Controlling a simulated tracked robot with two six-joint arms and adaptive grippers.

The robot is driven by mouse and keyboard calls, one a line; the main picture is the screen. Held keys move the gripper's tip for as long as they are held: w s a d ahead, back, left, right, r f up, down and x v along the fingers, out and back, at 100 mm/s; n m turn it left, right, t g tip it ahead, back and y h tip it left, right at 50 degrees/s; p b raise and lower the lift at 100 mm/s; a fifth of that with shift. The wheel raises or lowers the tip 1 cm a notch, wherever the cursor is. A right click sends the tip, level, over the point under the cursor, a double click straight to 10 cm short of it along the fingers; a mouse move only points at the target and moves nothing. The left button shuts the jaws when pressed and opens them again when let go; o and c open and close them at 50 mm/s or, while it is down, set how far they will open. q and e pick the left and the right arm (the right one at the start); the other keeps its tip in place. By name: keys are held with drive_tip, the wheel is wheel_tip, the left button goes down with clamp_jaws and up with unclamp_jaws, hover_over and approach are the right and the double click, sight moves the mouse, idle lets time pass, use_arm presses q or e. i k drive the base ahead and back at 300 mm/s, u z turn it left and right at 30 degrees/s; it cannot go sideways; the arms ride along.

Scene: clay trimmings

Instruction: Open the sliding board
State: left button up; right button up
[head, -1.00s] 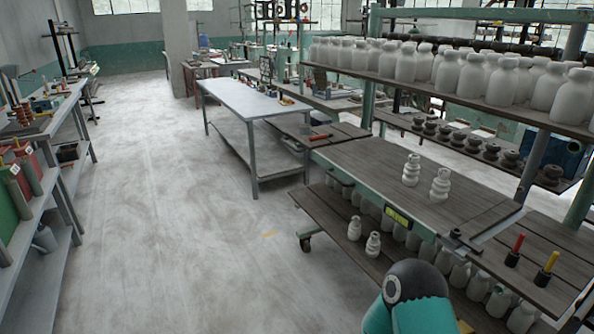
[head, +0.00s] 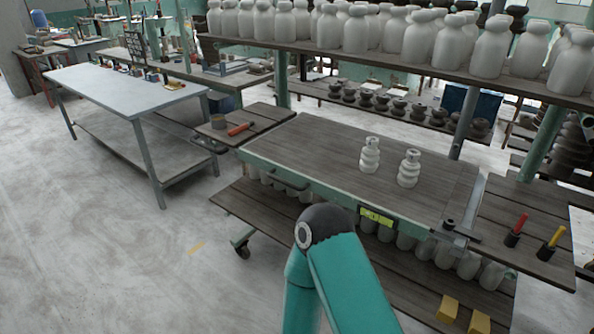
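A wide wooden board (head: 300,155) lies on the green-framed cart in the middle of the head view, most likely the sliding board. A dark bar handle (head: 289,182) shows at its front left edge. A metal strip with a dark clamp-like fitting (head: 449,226) runs along its right end. Two white ribbed clay pieces stand upright on the board, the left one (head: 370,155) and the right one (head: 408,168). My teal arm rises from the bottom edge in front of the cart, with its dark joint before the frame. Neither gripper is in view.
A yellow-green label (head: 375,217) marks the cart's front. A lower plank shelf (head: 255,208) holds white jars. A side board (head: 530,235) carries red and yellow handled tools. White bottles crowd the upper shelf (head: 400,62). The floor at left is clear beside a grey table (head: 130,90).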

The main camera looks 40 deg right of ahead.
sight(319, 157)
drive_tip(key=z, duration=0.45)
drive_tip(key=i, duration=1)
drive_tip(key=z, duration=0.8)
drive_tip(key=k, duration=0.7)
drive_tip(key=z, duration=0.25)
drive_tip(key=i, duration=0.8)
drive_tip(key=u, duration=0.15)
